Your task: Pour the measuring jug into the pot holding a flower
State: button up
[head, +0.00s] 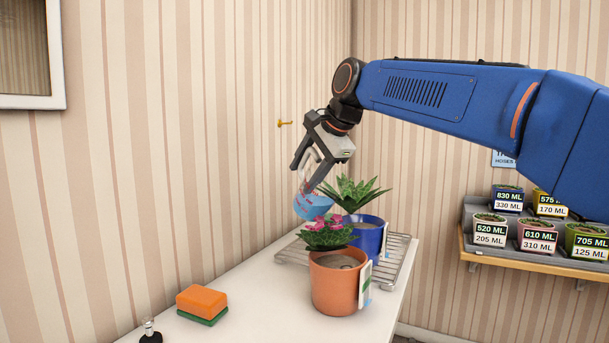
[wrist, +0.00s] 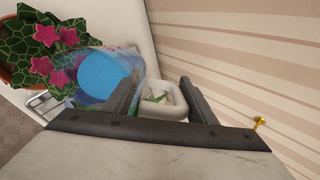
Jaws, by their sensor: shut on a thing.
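My gripper (head: 315,178) is shut on the pale handle (wrist: 160,97) of the measuring jug, which lies between the fingers in the wrist view. The clear jug (head: 311,207) hangs in the air with blue liquid in it and looks tilted. It also shows in the wrist view (wrist: 105,75). The flower pot (head: 333,290) is terracotta, with pink flowers (head: 320,229) and a white tag. It stands on the white table, below and slightly right of the jug. In the wrist view the flowers (wrist: 62,48) are left of the jug, partly overlapping it.
A blue pot (head: 371,240) with a spiky green plant stands just behind the flower pot on a wire rack (head: 398,262). An orange and green sponge (head: 202,303) lies front left. Several labelled pots (head: 538,236) sit on a wall shelf at right. A yellow hook (head: 284,123) is on the wall.

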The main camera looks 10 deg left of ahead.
jog(key=shift+r, duration=0.1)
dwell(0.4)
jog(key=shift+s+d+r+t+y, duration=0.1)
jog(key=shift+t+y, duration=0.2)
jog(key=shift+t, duration=0.1)
jog(key=shift+s+d+r+t+y, duration=0.1)
jog(key=shift+t+y, duration=0.2)
jog(key=shift+t, duration=0.1)
jog(key=shift+s+d+r+t+y, duration=0.1)
jog(key=shift+s+d+t+y, duration=0.05)
jog(key=shift+s+t+y, duration=0.2)
dwell(0.5)
jog(key=shift+s+d+t+y, duration=0.6)
jog(key=shift+t+y, duration=0.25)
jog(key=shift+t, duration=0.3)
dwell(4.7)
